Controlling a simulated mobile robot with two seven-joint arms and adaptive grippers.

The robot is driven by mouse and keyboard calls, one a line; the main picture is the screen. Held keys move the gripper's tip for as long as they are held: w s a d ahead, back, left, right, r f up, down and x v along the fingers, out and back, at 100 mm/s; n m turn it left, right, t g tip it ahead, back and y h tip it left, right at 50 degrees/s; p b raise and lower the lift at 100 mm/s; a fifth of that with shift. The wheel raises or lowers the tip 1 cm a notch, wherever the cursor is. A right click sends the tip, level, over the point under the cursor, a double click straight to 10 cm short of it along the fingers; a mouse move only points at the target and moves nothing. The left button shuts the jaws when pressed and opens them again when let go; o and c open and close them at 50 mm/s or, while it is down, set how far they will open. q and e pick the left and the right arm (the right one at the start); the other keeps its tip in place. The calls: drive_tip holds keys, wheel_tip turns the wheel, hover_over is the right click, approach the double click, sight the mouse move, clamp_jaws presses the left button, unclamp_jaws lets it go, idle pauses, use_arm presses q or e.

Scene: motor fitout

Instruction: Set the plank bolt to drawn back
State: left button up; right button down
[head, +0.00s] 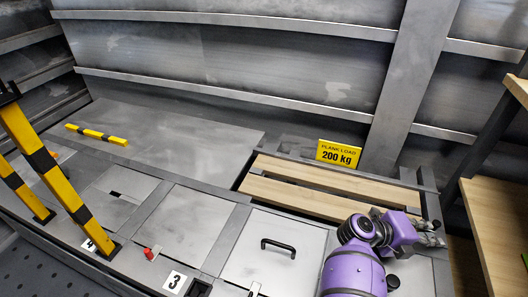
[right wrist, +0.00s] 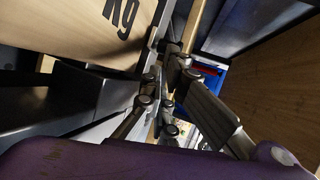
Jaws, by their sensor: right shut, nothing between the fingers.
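My right gripper (head: 432,234) is at the right end of the wooden planks (head: 300,196), next to a grey upright bracket (head: 428,181). Its fingers are shut and look empty. In the right wrist view its fingers (right wrist: 163,105) are close together near dark metal parts at the plank end. I cannot make out the plank bolt for certain; the gripper and purple arm cover part of that corner. My left gripper is out of view.
A wooden shelf unit (head: 495,215) stands close on the right. A red knob (head: 150,254) and yellow-black posts (head: 45,165) are further left. The large grey panel (head: 170,140) is mostly clear.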

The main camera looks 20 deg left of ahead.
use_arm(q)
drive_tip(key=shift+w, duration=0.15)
use_arm(e)
drive_tip(key=d+p, duration=0.1)
drive_tip(key=d, duration=0.2)
drive_tip(key=shift+d+r, duration=0.1)
drive_tip(key=shift+d, duration=0.1)
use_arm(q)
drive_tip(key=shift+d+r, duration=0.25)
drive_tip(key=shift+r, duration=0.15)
